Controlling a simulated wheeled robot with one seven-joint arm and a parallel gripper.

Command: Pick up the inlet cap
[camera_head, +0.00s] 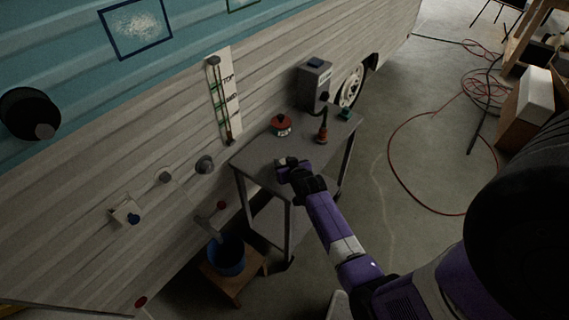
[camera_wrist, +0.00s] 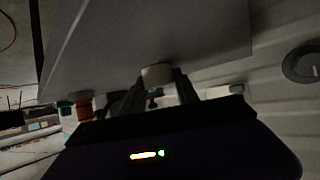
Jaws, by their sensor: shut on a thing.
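In the wrist view, the fingers (camera_wrist: 156,92) are closed on a small pale round piece, which looks like the inlet cap (camera_wrist: 157,74). Its top sticks out beyond the fingertips. In the head view the held cap is too small and dark to make out clearly.
The grey table (camera_head: 258,150) holds a red canister (camera_head: 281,125), a grey box (camera_head: 314,85) and an orange-based item (camera_head: 321,136). A blue bucket (camera_head: 226,257) stands on a wooden stool (camera_head: 233,289) below the wall. A red hose (camera_head: 392,165) lies on the floor at right.

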